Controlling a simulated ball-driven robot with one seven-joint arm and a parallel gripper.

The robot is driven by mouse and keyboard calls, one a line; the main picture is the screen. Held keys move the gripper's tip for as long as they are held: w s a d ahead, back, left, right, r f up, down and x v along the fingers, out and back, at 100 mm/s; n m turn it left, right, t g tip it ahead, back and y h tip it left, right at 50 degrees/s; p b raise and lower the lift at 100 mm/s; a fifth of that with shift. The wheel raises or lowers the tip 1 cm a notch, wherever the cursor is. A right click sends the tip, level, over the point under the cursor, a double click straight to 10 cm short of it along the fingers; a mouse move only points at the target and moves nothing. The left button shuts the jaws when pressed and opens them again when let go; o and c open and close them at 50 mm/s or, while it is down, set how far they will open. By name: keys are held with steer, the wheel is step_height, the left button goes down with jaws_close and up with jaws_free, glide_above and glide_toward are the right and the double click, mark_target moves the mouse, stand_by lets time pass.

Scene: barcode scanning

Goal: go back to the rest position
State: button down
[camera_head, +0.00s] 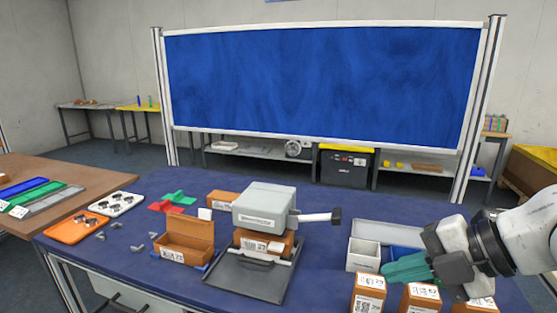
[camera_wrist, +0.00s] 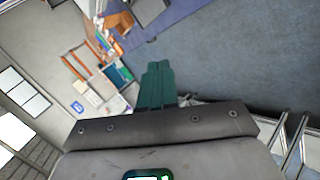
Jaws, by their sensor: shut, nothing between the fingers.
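My gripper (camera_head: 393,272) is at the lower right of the head view, with its green fingers pointing left. It is shut and empty. Its fingers are just above brown boxes with white labels, such as a box (camera_head: 367,295) and another box (camera_head: 420,298). In the wrist view my gripper (camera_wrist: 157,68) shows its green fingers together, over a tilted view of the room and floor. Nothing is between them.
The blue-topped table (camera_head: 150,190) holds a grey scanner device (camera_head: 264,207) over a brown box (camera_head: 278,243). An open brown box (camera_head: 188,240) stands left of it. A grey bin (camera_head: 363,255) is behind my fingers. A blue board (camera_head: 320,85) stands at the back.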

steer(key=s+f+m+h, duration=0.2)
steer(key=s+f+m, duration=0.2)
steer(key=f+m, duration=0.7)
steer(key=s+f+m+h, duration=0.1)
steer(key=s+f+m, duration=0.2)
steer(key=f+m, duration=0.75)
steer(key=s+d+f+m+g+h, duration=0.2)
steer(key=s+d+f, duration=0.2)
steer(key=s+f, duration=0.3)
steer(key=s+d+f+m+g+h+p, duration=0.1)
steer(key=s+d+f, duration=0.4)
steer(key=s, duration=0.9)
step_height(320, 180, down, 2)
steer(key=m+g+h, duration=0.1)
steer(key=m+h, duration=0.1)
steer(key=shift+s+d+f+m+h, duration=0.15)
steer(key=shift+s+f+m+h, duration=0.1)
steer(key=shift+m+h, duration=0.1)
steer(key=shift+w, duration=0.1)
